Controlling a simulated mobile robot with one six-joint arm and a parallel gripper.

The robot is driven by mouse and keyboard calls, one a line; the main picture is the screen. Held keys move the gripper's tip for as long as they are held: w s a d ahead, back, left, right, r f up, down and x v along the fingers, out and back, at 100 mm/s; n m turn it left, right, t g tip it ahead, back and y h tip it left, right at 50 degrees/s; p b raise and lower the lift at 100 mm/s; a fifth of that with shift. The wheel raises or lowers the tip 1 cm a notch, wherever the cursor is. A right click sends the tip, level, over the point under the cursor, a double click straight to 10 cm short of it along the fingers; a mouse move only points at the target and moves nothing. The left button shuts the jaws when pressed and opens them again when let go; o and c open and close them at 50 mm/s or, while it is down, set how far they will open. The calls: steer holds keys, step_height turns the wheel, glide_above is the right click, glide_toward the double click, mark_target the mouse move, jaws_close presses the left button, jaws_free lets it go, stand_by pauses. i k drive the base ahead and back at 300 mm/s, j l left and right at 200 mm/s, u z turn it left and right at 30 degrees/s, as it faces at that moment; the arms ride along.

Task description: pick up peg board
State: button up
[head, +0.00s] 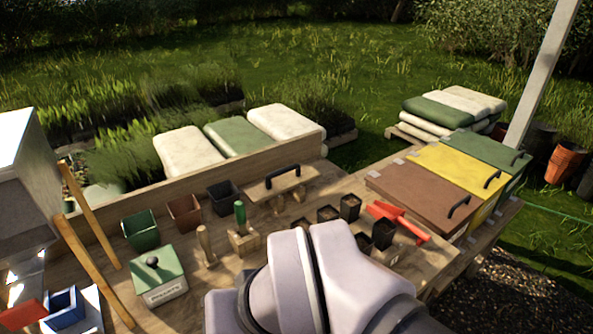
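The peg board (262,189) is a flat, pale wooden board with a black arched handle (283,175) on top. It is on the wooden bench near the back ledge, in the middle of the head view. Short wooden pegs show below its front edge, and the board looks raised on them. My arm's pale links fill the bottom middle of the view, in front of the board and apart from it in the picture. My gripper is not visible.
Small pots (138,228) stand left of the board. A wooden block with a green-handled tool (240,215) is in front of it. Black pots (350,207) and a red tool (398,218) lie right. A green-lidded box (158,270) sits front left; lidded bins (425,200) stand far right.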

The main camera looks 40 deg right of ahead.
mark_target(258, 194)
steer(key=z, duration=0.9)
steer(key=k+l+z, duration=0.1)
steer(key=l, duration=0.2)
steer(key=k+l+z, duration=0.1)
steer(key=l, duration=0.2)
